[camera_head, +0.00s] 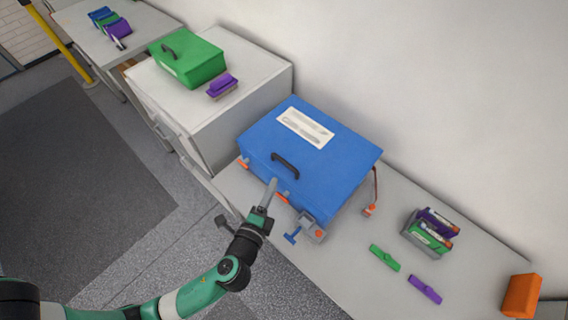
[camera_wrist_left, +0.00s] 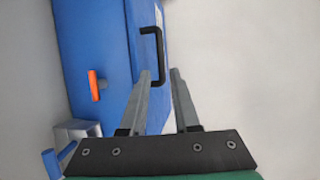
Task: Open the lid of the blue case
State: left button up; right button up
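The blue case (camera_head: 325,165) sits on the grey bench with its lid shut and a white label on top. It also shows in the left wrist view (camera_wrist_left: 95,40). Orange latches (camera_head: 243,163) are on the front; one shows in the wrist view (camera_wrist_left: 95,85). My left gripper (camera_head: 272,184) is open and empty in front of the case. My right gripper is not in view.
A grey block with a blue-handled part (camera_head: 292,236) stands at the bench's front edge. Green (camera_head: 385,257) and purple (camera_head: 425,289) pieces, a small rack (camera_head: 410,234) and an orange block (camera_head: 521,296) lie right. A white cabinet (camera_head: 190,110) holds a green case (camera_head: 190,60).

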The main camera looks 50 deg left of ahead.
aim_at(284, 160)
pick_arm(q)
jog(key=x, duration=1.1)
jog(key=shift+r+b, duration=0.15)
jog(key=shift+b, duration=0.2)
jog(key=shift+s, duration=0.1)
grip_shut()
dwell(0.5)
